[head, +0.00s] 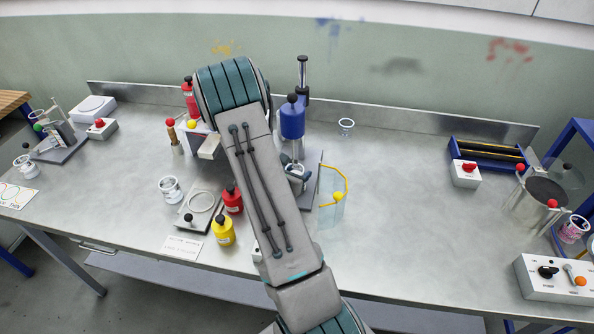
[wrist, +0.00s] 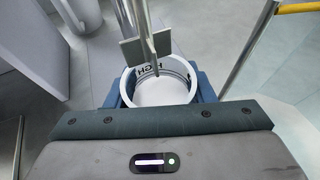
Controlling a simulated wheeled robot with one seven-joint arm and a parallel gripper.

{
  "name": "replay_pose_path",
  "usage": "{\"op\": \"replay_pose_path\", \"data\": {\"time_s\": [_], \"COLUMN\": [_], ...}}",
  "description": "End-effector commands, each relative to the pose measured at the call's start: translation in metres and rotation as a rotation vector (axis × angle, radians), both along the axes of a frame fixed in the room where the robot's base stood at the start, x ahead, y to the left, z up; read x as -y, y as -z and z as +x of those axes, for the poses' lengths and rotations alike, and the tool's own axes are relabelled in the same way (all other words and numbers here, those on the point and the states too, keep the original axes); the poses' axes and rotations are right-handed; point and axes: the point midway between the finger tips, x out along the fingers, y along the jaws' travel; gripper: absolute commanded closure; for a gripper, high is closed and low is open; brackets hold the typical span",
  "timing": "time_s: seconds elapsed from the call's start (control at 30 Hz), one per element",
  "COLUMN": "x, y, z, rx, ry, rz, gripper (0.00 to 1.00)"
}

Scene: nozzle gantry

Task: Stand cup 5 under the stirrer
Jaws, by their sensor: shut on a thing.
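My gripper (wrist: 160,92) is shut on a white cup (wrist: 178,93), with a blue finger on each side of it in the wrist view. The cup looks upright, with dark print showing inside its rim; its number cannot be read. The stirrer's grey paddle (wrist: 146,48) and rod overlap the cup's mouth in that view; I cannot tell whether the tip is inside the cup.
A clear curved guard (head: 331,205) with a yellow rim stands right of the stirrer. Red (head: 232,199) and yellow (head: 222,231) bottles stand left of my arm, with another cup (head: 170,187) beyond.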

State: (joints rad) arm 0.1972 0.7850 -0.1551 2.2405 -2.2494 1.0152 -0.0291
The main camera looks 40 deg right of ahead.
Motion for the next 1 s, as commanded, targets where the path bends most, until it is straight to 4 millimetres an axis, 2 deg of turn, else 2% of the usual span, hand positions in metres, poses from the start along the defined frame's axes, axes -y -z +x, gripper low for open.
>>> {"op": "replay_pose_path", "data": {"time_s": [0.5, 0.53, 0.6, 1.0], "x": [-0.0007, -0.0008, -0.0008, -0.0013], "y": [0.0088, 0.0073, 0.0069, 0.0012], "z": [0.0005, 0.0004, 0.0003, 0.0003], "rx": [0.002, 0.002, 0.002, 0.001], "ry": [-0.001, -0.001, -0.001, -0.002], "rz": [-0.001, -0.001, 0.000, -0.001], "gripper": [0.80, 0.43, 0.30, 0.30]}}
